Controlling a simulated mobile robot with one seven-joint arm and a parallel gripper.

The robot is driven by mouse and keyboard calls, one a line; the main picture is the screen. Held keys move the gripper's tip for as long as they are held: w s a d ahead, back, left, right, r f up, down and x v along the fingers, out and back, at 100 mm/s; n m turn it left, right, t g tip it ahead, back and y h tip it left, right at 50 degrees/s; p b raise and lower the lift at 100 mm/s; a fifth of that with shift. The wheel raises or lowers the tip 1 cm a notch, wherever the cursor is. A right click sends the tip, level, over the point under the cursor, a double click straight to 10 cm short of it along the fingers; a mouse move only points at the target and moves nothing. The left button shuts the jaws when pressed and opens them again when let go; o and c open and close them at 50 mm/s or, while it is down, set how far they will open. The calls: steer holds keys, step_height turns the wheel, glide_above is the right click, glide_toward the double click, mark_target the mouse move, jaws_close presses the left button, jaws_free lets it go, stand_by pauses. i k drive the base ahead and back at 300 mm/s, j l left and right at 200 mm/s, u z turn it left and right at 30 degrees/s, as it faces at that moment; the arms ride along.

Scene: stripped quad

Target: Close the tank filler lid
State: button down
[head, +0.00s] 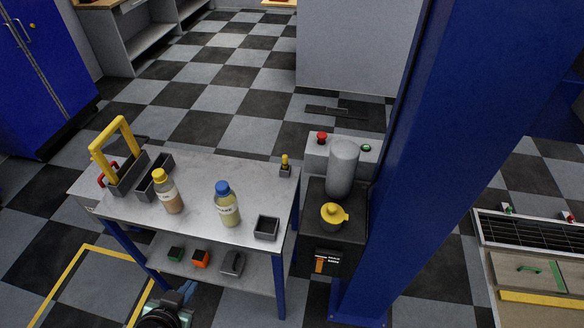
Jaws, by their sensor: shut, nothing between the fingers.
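A yellow round filler lid (332,215) with a small tab at its right is on the dark top of a machine (350,233), in front of a grey upright cylinder (342,168). The picture is too small to tell how far the lid stands open. My gripper (187,290) shows only in part at the bottom edge, left of centre, in front of the workbench. It is shut and empty, well apart from the lid, to its lower left. Its fingertips are hard to make out.
A workbench (200,224) with bottles, a yellow-handled tote (128,178) and a small tray (266,228) stands left of the machine. A thick blue post (440,130) rises close at its right. Checkered floor is open behind.

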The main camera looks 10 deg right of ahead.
mark_target(332, 214)
steer(key=i+l, duration=0.1)
steer(key=l, duration=0.25)
steer(key=i+l, duration=0.1)
steer(key=l, duration=0.3)
steer(key=i+l, duration=0.15)
steer(key=l, duration=0.2)
steer(key=i+l, duration=0.1)
steer(key=l, duration=0.3)
steer(key=i+l, duration=0.1)
steer(key=l, duration=0.25)
